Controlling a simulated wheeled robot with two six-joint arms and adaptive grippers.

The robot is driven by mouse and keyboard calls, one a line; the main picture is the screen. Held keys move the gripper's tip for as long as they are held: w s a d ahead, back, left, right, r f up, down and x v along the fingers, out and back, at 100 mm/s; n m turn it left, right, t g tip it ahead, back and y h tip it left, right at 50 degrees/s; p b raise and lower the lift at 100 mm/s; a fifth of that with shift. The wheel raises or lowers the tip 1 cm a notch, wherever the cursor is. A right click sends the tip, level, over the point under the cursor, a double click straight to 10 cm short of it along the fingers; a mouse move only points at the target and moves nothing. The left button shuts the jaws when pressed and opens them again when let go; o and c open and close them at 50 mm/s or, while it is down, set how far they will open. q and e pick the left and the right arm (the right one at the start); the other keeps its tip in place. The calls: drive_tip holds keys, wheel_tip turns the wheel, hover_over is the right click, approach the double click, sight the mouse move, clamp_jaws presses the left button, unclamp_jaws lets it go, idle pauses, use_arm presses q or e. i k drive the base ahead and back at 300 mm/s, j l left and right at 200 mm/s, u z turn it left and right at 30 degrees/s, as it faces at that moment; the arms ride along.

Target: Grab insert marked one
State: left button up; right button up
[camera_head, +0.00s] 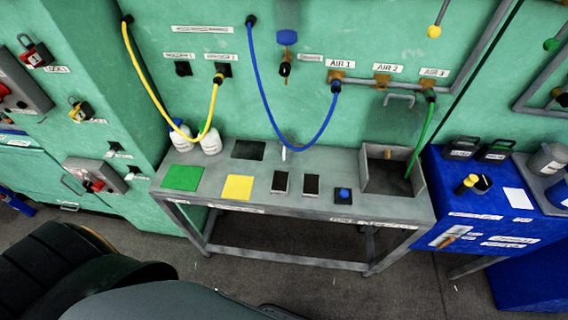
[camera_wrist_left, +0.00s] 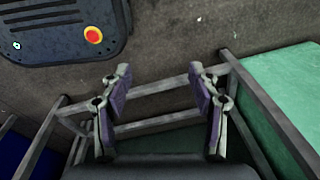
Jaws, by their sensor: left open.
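My left gripper (camera_wrist_left: 160,72) is open and empty in the left wrist view, its two purple-padded fingers spread apart above the floor and a metal frame. Neither gripper shows in the head view. No insert can be made out by a readable number one. Two small dark-topped blocks, a left one (camera_head: 280,183) and a right one (camera_head: 311,185), lie side by side on the grey bench (camera_head: 220,210). Two black handled pieces with white labels, a left one (camera_head: 461,147) and a right one (camera_head: 494,150), stand on the blue cabinet (camera_head: 436,185); their labels are too small to read.
The bench also holds a green mat (camera_head: 183,178), a yellow mat (camera_head: 238,187), white bottles (camera_head: 211,142), a blue button box (camera_head: 344,195) and an open metal bin (camera_head: 391,178). Yellow, blue and green hoses hang above it. Floor (camera_head: 310,291) is clear in front.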

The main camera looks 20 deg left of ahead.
sight(279, 181)
drive_tip(key=j+z, duration=0.2)
drive_tip(key=j, duration=1.85)
